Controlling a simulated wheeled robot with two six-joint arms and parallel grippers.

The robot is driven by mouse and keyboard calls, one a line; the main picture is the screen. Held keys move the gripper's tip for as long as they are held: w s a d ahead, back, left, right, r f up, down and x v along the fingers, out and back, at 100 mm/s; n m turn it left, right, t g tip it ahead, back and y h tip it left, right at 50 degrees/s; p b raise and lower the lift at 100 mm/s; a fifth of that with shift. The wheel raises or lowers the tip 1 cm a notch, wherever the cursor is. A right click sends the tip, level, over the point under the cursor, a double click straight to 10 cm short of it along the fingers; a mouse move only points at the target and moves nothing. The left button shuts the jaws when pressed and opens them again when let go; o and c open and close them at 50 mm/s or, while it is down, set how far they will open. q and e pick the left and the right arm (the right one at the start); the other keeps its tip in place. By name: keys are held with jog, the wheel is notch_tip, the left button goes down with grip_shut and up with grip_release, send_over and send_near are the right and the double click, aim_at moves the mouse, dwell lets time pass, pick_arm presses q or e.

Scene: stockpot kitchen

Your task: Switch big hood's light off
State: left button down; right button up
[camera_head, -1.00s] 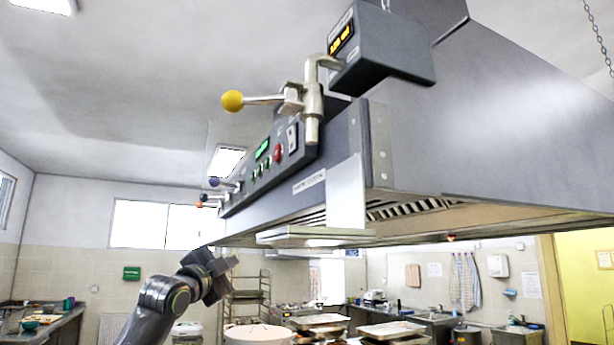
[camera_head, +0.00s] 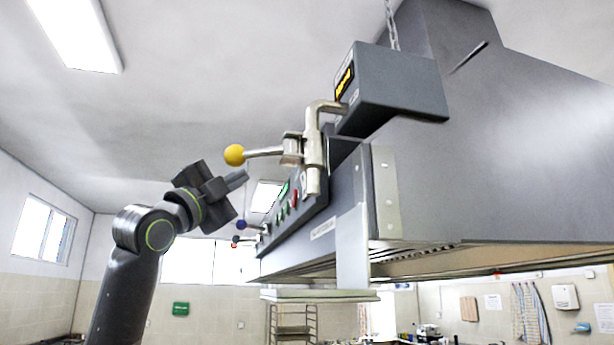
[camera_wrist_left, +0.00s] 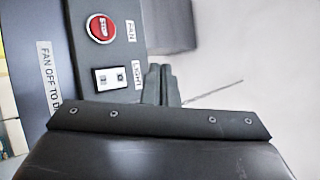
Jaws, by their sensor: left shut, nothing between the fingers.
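The big grey hood (camera_head: 500,150) fills the right of the head view, with its control panel along the left edge. In the left wrist view, the white light switch (camera_wrist_left: 112,77) sits beside a "LIGHT" label on the dark panel. I cannot tell its position. It shows very small in the head view (camera_head: 304,183), near the metal lever. My left gripper (camera_head: 238,179) is shut and empty, left of the panel and below the yellow knob. Its fingers (camera_wrist_left: 161,84) show in the wrist view beside the switch in the picture; contact is not visible.
A red STOP button (camera_wrist_left: 101,28) labelled "FAN" is near the switch. A lever with a yellow knob (camera_head: 234,155) sticks out above my gripper. A grey display box (camera_head: 395,90) is above it.

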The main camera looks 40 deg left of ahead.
aim_at(304, 185)
pick_arm(q)
jog(key=shift+a, duration=0.15)
jog(key=w+d+r+p, duration=0.1)
jog(key=w+d, duration=0.4)
jog(key=w, duration=0.2)
jog(key=shift+d, duration=0.35)
dwell(2.0)
jog(key=shift+w+d+r, duration=0.1)
jog(key=shift+w+d, duration=0.15)
jog(key=shift+d, duration=0.05)
jog(key=shift+w+d, duration=0.2)
jog(key=shift+w, duration=0.1)
dwell(0.8)
jog(key=shift+s+a, duration=0.6)
jog(key=shift+s, duration=0.1)
